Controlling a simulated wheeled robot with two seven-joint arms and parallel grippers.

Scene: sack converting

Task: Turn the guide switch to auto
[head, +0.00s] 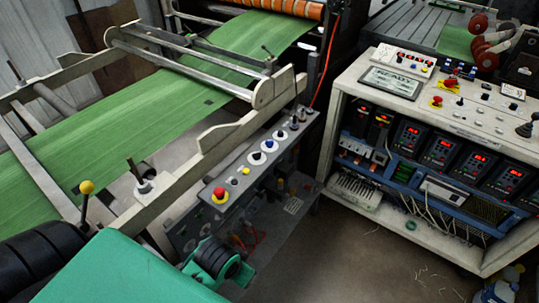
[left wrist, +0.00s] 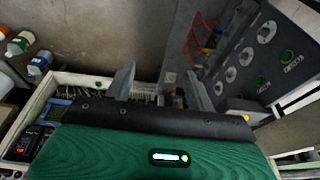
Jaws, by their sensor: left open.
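A grey control panel (head: 232,205) beside the web line carries several dark rotary knobs on white round plates, one of them a knob (head: 268,145) near its middle. The labels are too small to read, so I cannot tell which knob is the guide switch. The panel also shows in the left wrist view (left wrist: 243,40), at the right, with white round plates and green buttons. My left gripper (left wrist: 160,78) is open and empty, its two fingers apart, with the panel off to its right. In the head view its fingers cannot be made out. My right gripper is not in view.
A red emergency button (head: 220,195) sits at the panel's near end. A green web (head: 110,138) runs over rollers behind it. A white console (head: 340,105) with displays and wiring stands right. Bare floor (head: 350,245) lies between. Bottles (head: 495,292) stand at bottom right.

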